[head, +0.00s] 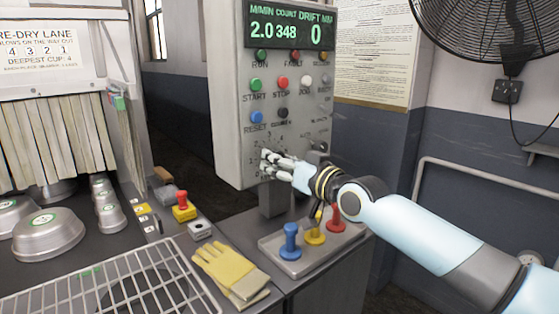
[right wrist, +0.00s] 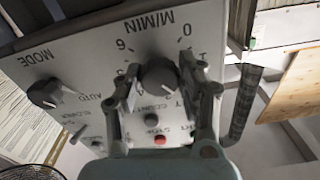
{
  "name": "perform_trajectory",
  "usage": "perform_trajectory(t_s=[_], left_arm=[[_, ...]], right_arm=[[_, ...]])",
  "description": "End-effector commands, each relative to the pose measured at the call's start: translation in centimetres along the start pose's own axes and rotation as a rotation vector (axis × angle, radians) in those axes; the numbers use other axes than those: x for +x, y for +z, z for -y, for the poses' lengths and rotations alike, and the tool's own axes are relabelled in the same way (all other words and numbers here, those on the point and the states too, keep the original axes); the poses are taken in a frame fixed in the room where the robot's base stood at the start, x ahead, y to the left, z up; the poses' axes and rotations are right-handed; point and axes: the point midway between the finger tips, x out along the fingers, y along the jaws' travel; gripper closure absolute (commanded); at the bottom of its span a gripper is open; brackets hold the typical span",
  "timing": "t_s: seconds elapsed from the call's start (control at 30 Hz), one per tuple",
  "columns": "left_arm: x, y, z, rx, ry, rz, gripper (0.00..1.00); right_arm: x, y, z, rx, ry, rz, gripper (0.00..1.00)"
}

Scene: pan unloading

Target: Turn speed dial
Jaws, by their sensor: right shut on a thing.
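The speed dial (right wrist: 158,76) is a dark round knob under the M/MIN lettering on the grey control panel (head: 232,150). My right gripper (head: 270,162) reaches the lower left of the panel and covers most of the dial in the head view. In the right wrist view my right gripper (right wrist: 160,68) has one finger on each side of the dial and is shut on it. The panel display (head: 289,29) reads 2.0 under M/MIN, 348 under COUNT and 0 under DRIFT. My left gripper is not in view.
A MODE knob (right wrist: 44,93) sits beside the dial. START (head: 256,84), STOP (head: 282,83) and other buttons are above. A tray (head: 278,258) with blue, yellow and red knobbed pieces, yellow gloves (head: 228,268) and a wire rack (head: 110,280) lie below. A fan (head: 490,25) hangs right.

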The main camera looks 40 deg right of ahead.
Motion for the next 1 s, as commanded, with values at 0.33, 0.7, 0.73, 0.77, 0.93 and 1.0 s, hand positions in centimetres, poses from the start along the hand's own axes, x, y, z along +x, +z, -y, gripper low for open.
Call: perform_trajectory(t_s=[0.33,0.7,0.73,0.77,0.93,1.0], left_arm=[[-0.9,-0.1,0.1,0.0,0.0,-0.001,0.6],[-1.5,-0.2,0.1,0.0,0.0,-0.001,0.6],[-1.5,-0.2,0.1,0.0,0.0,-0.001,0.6],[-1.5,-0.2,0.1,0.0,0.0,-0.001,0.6],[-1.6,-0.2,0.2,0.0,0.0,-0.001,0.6],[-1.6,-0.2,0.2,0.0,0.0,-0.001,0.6]], right_arm=[[0.0,-0.1,0.1,0.282,0.001,0.002,0.93],[0.0,0.0,0.1,0.522,0.001,0.001,0.93],[0.0,0.0,0.1,0.533,0.001,0.001,0.93],[0.0,0.0,0.1,0.545,0.001,0.001,0.93],[0.0,0.0,0.1,0.59,0.001,0.001,0.93],[0.0,0.1,0.1,0.6,0.001,0.002,0.93]])
